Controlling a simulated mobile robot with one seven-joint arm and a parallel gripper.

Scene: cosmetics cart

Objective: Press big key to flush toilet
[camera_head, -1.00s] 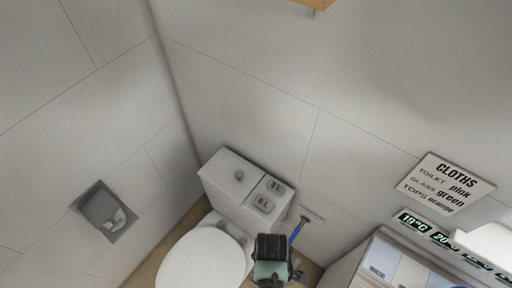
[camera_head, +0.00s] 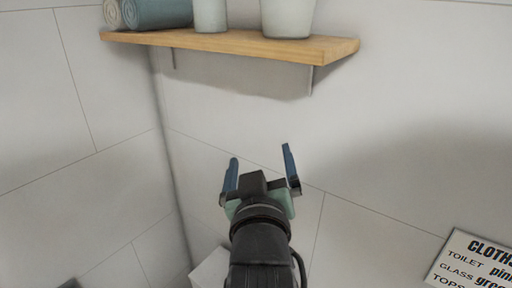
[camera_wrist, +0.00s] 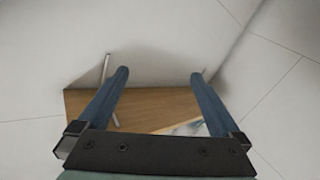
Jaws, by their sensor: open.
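My gripper (camera_head: 261,165) is open and empty, its two blue fingers pointing up in front of the tiled wall. It is below the wooden shelf in the head view. In the wrist view my gripper (camera_wrist: 160,75) is also open, with the underside of the shelf showing between and beyond its fingers. Only a pale corner of the toilet cistern (camera_head: 208,270) shows at the bottom of the head view, left of my arm. The flush keys are not visible now in either view.
A wooden shelf (camera_head: 235,43) on metal brackets holds rolled towels (camera_head: 160,13), a cup (camera_head: 210,15) and a white pot (camera_head: 288,18). The shelf also shows in the wrist view (camera_wrist: 150,108). A cloths sign (camera_head: 475,262) hangs at the lower right. The wall around my gripper is bare.

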